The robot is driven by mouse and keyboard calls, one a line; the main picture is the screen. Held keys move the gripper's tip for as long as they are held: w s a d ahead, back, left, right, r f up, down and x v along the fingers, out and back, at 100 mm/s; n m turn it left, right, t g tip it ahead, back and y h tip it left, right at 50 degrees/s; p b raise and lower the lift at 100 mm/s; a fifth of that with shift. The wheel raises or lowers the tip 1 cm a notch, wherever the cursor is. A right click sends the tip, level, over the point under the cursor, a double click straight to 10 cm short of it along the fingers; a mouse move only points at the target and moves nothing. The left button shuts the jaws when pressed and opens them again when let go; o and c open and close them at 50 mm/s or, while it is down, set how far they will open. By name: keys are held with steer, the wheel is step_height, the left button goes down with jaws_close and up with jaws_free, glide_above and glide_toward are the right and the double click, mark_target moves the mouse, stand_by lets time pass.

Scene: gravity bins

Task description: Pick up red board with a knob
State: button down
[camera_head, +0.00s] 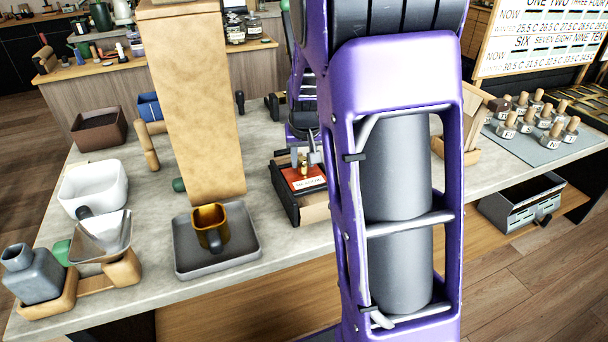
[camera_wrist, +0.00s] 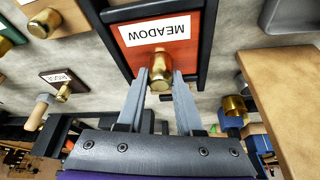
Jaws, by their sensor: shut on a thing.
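The red board (camera_head: 312,183) has a white label and a brass knob. It sits in a dark frame (camera_head: 284,202) on the counter, right of the tall tan block. In the wrist view the red board (camera_wrist: 195,48) fills the upper middle, and its label reads "MEADOW" upside down. My gripper (camera_wrist: 161,82) has its two grey fingers on either side of the brass knob (camera_wrist: 170,57), shut on it. In the head view my gripper (camera_head: 307,160) is above the board, partly hidden by my purple arm. I cannot tell whether the board is clear of the frame.
A tall tan block (camera_head: 195,90) stands close on the left. A grey tray (camera_head: 218,262) with a yellow-and-grey mug (camera_head: 211,233) lies in front of it. Several wooden-handled stamps stand on a grey mat (camera_head: 545,150) at right. Another small knobbed board (camera_wrist: 62,80) lies left in the wrist view.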

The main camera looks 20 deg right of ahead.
mark_target(303, 158)
steer(key=shift+r, duration=0.1)
stand_by(0.7)
step_height(303, 158, up, 10)
steer(key=shift+f+p, duration=0.1)
steer(key=shift+p, duration=0.75)
steer(key=shift+w, duration=0.1)
